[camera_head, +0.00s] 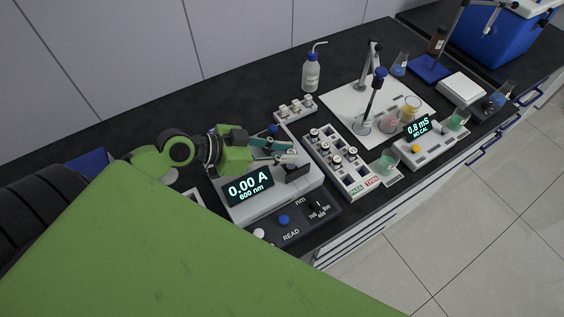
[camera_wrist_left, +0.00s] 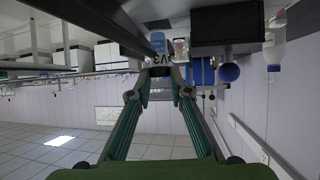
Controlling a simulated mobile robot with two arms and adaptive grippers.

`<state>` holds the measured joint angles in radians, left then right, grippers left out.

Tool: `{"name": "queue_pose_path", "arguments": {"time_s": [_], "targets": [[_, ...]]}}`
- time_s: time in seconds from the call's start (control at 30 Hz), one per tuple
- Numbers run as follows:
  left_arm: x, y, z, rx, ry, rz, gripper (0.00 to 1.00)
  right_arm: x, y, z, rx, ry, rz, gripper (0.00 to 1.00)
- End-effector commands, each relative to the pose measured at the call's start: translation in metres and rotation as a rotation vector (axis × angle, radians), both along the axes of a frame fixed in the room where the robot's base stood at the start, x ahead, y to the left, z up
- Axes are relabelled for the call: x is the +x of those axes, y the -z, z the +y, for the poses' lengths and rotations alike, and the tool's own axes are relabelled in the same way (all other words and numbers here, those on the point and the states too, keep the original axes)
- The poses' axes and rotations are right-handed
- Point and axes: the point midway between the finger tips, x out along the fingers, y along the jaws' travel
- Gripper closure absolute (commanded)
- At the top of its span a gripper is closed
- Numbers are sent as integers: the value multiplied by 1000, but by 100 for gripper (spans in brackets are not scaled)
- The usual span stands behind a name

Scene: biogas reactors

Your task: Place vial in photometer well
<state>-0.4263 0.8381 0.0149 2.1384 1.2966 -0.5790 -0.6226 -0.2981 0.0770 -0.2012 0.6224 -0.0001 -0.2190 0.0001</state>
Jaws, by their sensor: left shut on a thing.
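My left gripper (camera_head: 290,153) reaches in from the left over the photometer (camera_head: 240,212). Its fingers are shut on a small vial, which is hard to make out in the head view. The photometer's display (camera_head: 248,188) reads 0.00 A, 600 nm. A dark block (camera_head: 297,173) stands on its top, close to the fingertips. The well's opening cannot be made out, so I cannot tell whether the vial is above it or in it. My right gripper is out of view.
A rack of capped vials (camera_head: 352,181) with PASS and TURN labels stands right of the photometer. A small vial holder (camera_head: 295,108) and a wash bottle (camera_head: 311,75) stand behind. A conductivity meter (camera_head: 432,142) and beakers are farther right. Dark bench (camera_head: 245,95) is clear behind.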

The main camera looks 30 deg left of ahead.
Motion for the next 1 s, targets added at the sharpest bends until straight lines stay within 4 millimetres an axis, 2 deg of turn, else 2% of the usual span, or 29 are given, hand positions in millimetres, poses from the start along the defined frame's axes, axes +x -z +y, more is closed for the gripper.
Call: {"name": "queue_pose_path", "arguments": {"time_s": [0.03,0.2,0.63,0.67,0.7,1.0], "targets": [[-2,10,3,1,0,1,98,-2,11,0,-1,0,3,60],[-1,34,3,0,0,0,98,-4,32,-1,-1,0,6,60],[-1,39,3,1,0,0,98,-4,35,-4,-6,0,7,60],[-1,39,3,1,0,0,79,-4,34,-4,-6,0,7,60],[-1,38,3,1,0,0,74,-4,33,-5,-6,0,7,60],[-1,37,3,1,0,1,74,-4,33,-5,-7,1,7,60]]}}
